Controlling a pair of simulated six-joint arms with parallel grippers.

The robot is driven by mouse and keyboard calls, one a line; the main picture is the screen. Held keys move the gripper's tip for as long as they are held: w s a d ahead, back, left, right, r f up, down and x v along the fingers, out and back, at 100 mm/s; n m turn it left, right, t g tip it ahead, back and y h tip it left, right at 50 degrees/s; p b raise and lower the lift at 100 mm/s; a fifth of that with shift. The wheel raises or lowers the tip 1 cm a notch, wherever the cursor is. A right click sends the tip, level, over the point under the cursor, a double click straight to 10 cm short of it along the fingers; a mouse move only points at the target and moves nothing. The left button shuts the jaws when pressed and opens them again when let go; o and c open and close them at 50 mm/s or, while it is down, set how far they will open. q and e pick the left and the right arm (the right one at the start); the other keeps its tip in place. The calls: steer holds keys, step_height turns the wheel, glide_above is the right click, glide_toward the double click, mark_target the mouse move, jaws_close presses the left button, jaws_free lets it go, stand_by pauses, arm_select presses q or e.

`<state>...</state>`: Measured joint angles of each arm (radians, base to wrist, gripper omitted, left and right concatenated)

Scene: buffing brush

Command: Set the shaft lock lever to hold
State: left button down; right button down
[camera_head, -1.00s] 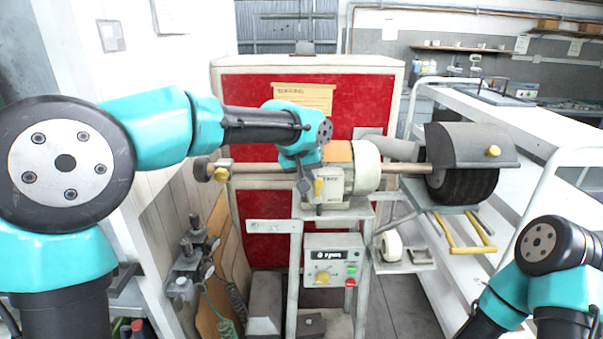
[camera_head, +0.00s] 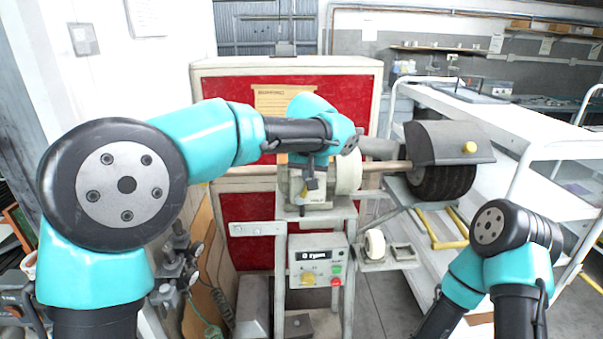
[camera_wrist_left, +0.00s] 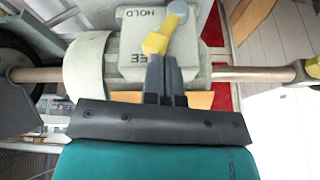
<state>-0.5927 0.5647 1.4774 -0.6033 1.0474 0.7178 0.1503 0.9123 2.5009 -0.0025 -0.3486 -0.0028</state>
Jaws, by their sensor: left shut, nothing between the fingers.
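The shaft lock lever (camera_wrist_left: 163,35) is yellow with a grey round end, on the pale housing of the buffing machine (camera_wrist_left: 205,45). In the left wrist view it lies slanted, its grey end beside the HOLD label (camera_wrist_left: 142,14) and its yellow end near a partly covered label ending in "EE" (camera_wrist_left: 132,60). My left gripper (camera_wrist_left: 163,62) is shut and empty, its fingertips at the lever's yellow end; I cannot tell if they touch. In the head view my left gripper (camera_head: 310,183) is in front of the housing and hides part of the lever. My right gripper is out of view.
A shaft (camera_head: 262,169) runs sideways through the housing to a dark wheel (camera_head: 445,183) under a grey guard (camera_head: 447,143). A control box (camera_head: 318,266) sits below the housing. A red panel (camera_head: 225,120) stands behind. White racks (camera_head: 560,150) are at the right.

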arm_select(q)
steer(key=shift+d, duration=0.25)
stand_by(0.4)
steer(key=s+a+r, duration=0.3)
steer(key=s+r, duration=0.1)
steer(key=r, duration=0.7)
steer(key=shift+a, duration=0.15)
